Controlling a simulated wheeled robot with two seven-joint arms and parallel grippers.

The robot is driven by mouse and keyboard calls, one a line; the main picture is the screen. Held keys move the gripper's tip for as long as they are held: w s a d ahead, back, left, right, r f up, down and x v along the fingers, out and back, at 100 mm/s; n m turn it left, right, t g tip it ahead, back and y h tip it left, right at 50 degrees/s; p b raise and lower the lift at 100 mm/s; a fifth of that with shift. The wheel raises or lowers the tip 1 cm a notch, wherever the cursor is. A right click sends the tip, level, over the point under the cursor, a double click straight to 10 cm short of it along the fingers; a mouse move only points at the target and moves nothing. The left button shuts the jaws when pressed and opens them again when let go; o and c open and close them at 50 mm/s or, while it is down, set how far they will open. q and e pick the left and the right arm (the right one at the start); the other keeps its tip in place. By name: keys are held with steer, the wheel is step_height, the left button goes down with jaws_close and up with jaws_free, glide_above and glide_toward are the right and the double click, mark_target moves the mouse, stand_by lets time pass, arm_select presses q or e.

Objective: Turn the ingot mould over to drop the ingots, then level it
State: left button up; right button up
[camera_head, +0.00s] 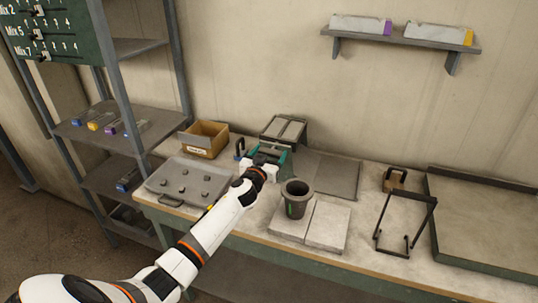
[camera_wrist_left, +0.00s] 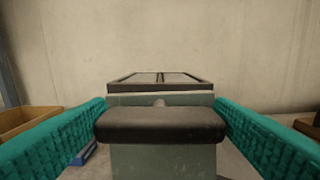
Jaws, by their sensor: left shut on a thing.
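The ingot mould (camera_head: 284,129) is a dark-framed block with two pale grey fillings side by side, split by a divider. It sits at the back of the bench, open side up. In the left wrist view the mould (camera_wrist_left: 160,87) is straight ahead, its top looking about level. My left gripper (camera_head: 268,154) has teal fingers and is shut on the mould's dark handle (camera_wrist_left: 160,124), which lies between the fingers. Whether the mould touches the bench is hidden. My right gripper is not in view.
A dark crucible (camera_head: 296,197) stands on pale slabs (camera_head: 328,226) right of my left arm. A tray with small lumps (camera_head: 160,185) and a cardboard box (camera_head: 205,140) are left. A flat grey plate (camera_head: 335,174) lies clear right of the mould. A black frame (camera_head: 405,196) stands farther right.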

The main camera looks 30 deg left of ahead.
arm_select(q)
steer(key=shift+m, duration=0.4)
steer(key=shift+d+m, duration=0.1)
steer(key=shift+m, duration=0.8)
steer(key=shift+f+m+b, duration=0.1)
steer(key=shift+m+b, duration=0.3)
steer(key=shift+m, duration=1.5)
steer(key=shift+d+f+m, duration=0.1)
steer(key=shift+m, duration=1.6)
steer(key=shift+d+f+m, duration=0.1)
steer(key=shift+m, duration=1.6)
steer(key=shift+f+m, duration=0.2)
steer(key=shift+m, duration=2.9)
steer(key=shift+f+m, duration=0.15)
steer(key=shift+m, duration=2.85)
steer(key=o, duration=1.4)
